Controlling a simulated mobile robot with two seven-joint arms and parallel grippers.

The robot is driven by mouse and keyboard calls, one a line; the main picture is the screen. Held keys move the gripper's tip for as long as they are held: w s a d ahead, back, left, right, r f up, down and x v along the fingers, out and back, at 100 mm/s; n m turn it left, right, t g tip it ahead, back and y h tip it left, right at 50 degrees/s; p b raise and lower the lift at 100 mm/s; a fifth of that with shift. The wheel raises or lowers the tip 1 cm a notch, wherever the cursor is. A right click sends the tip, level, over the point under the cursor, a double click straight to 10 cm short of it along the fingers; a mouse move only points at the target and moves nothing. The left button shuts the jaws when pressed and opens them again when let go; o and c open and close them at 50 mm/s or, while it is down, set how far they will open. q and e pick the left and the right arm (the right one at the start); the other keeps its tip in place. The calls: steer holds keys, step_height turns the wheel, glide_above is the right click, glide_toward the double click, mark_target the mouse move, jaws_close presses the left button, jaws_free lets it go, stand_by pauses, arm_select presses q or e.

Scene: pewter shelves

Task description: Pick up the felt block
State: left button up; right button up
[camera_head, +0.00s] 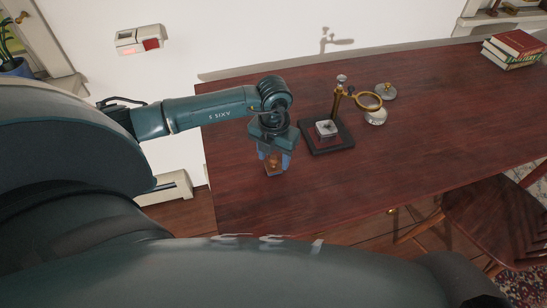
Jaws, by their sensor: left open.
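My left gripper (273,168) points down over the left part of the dark red wooden table (440,115). Its jaws are open. A small amber-brown thing (272,161) shows between and below the fingers, mostly hidden by them. I cannot tell whether it is the felt block, or whether the fingers touch it. A small pale grey block-like piece (326,128) sits on a black base to the right of the gripper. My right gripper is not in view.
A brass magnifier stand (340,100) rises from the black base (333,145), close to my left gripper. A round glass-and-metal piece (376,116) and a small lidded piece (387,91) stand behind it. Books (515,48) lie far right. A wooden chair (500,215) is at the front right.

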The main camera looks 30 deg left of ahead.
arm_select(q)
steer(key=shift+c, duration=0.4)
steer(key=c, duration=1)
step_height(320, 180, up, 10)
